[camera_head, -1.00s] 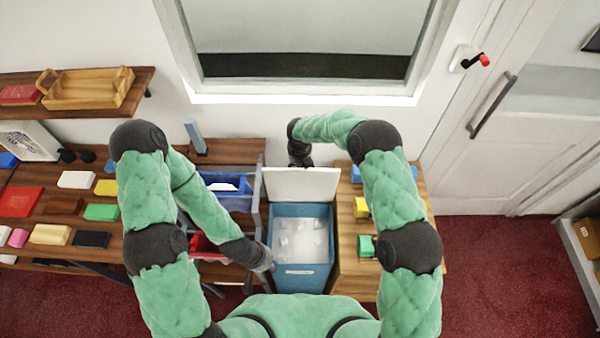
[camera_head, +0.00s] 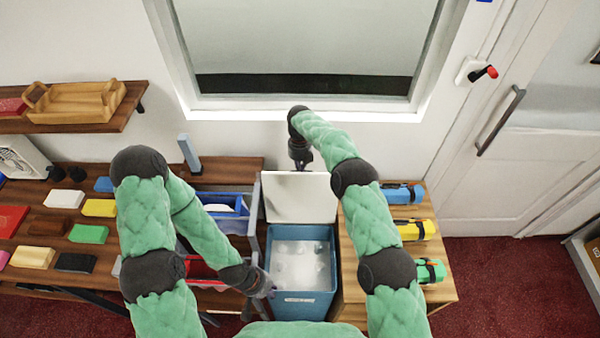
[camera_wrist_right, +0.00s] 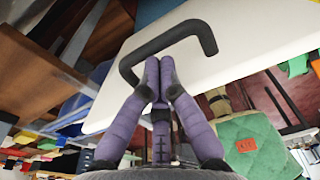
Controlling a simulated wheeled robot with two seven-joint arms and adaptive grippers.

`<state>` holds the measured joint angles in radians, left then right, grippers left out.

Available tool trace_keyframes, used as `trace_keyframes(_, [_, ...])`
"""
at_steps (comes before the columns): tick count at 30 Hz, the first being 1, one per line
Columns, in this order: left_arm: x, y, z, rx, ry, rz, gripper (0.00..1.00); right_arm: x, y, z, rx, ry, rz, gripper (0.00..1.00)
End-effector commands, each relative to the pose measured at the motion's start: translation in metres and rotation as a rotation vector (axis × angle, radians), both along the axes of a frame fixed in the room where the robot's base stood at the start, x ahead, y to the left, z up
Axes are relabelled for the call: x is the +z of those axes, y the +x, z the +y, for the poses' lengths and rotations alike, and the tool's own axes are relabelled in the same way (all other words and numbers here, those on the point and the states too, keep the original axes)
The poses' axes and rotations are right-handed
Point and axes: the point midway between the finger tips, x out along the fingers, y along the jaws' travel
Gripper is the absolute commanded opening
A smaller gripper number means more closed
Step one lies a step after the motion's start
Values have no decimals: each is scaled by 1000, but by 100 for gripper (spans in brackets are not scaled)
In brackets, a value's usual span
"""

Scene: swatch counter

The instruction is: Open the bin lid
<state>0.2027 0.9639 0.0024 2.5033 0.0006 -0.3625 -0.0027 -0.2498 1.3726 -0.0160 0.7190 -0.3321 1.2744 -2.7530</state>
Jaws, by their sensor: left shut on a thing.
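The blue bin (camera_head: 303,303) stands in front of me with its white lid (camera_head: 298,197) raised and leaning back at the far side. My right gripper (camera_head: 299,164) is at the lid's far top edge. In the right wrist view, the lid (camera_wrist_right: 240,45) carries a black bar handle (camera_wrist_right: 165,40); the purple fingers of my right gripper (camera_wrist_right: 160,70) are together, with their tips close by the bar. Whether they touch it is unclear. My left gripper (camera_head: 269,291) is shut at the bin's left rim; its fingertips are hard to see.
A wooden cabinet (camera_head: 352,278) with blue, yellow and green items stands right of the bin. On the left are a shelving desk (camera_head: 30,215) with coloured swatches, a blue tray (camera_head: 230,203) and a red tray (camera_head: 200,270). The wall and window are behind the lid.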

Motion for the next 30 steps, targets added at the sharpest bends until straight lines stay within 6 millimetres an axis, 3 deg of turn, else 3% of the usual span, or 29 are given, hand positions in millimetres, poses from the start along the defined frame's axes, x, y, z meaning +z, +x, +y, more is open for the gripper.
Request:
trace_keyframes(1, [-2,0,0,0,0,0,0,-11,-5,0,2,-5,22,0])
trace_keyframes(20, [-3,0,0,0,0,0,0,-10,-5,0,4,-7,30,0])
trace_keyframes(25, [-3,0,0,0,0,0,0,9,-2,0,3,-6,24,0])
trace_keyframes(30, [-2,0,0,0,0,0,0,46,5,1,2,-3,13,0])
